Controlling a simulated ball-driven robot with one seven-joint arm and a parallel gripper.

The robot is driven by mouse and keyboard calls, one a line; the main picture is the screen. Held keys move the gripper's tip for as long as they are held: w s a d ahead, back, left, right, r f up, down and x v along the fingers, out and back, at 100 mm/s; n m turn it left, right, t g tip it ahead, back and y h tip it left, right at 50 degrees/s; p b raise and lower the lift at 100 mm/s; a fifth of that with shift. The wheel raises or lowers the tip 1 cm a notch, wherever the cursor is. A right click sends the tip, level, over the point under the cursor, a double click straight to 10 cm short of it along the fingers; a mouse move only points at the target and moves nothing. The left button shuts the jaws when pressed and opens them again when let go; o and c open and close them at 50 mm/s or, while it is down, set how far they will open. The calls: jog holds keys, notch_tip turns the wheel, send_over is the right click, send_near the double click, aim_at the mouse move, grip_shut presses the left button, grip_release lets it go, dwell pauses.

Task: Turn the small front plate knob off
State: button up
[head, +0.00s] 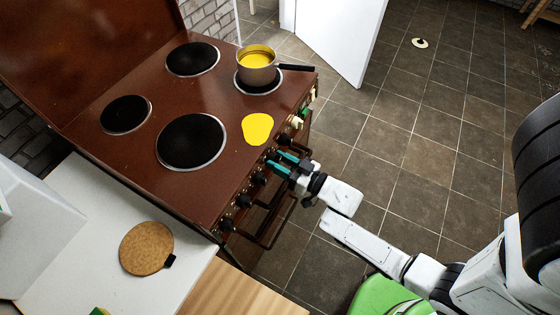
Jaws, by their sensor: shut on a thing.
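A brown stove (225,185) carries a row of black knobs along its front edge. My gripper (273,158) reaches in from the right with its teal fingers shut around one knob (271,155) near the upper part of the row. The fingers partly hide this knob, and I cannot read its setting. The small front plate (262,90) is at the stove's upper right in the head view. A pot (257,73) with yellow content stands on it, its dark handle pointing right.
A yellow spill (257,129) lies on the stovetop beside the large front plate (191,142). Other knobs (258,178) and an oven handle (268,240) are close to my gripper. A round cork mat (146,248) lies on the white counter. The tiled floor at right is mostly clear.

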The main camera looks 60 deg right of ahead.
jog(key=shift+f+n+b, duration=0.1)
jog(key=shift+n+b, duration=0.2)
jog(key=shift+b, duration=0.05)
jog(key=shift+n+t+b, duration=0.3)
jog(key=shift+n+b, duration=2.45)
jog(key=shift+n, duration=1.45)
jog(key=o, duration=1)
jog(key=shift+o, duration=0.2)
jog(key=shift+s, duration=0.1)
jog(key=s+b, duration=0.1)
jog(key=s, duration=0.9)
jog(key=shift+s+f+b, duration=0.25)
jog(key=shift+s+b, duration=0.05)
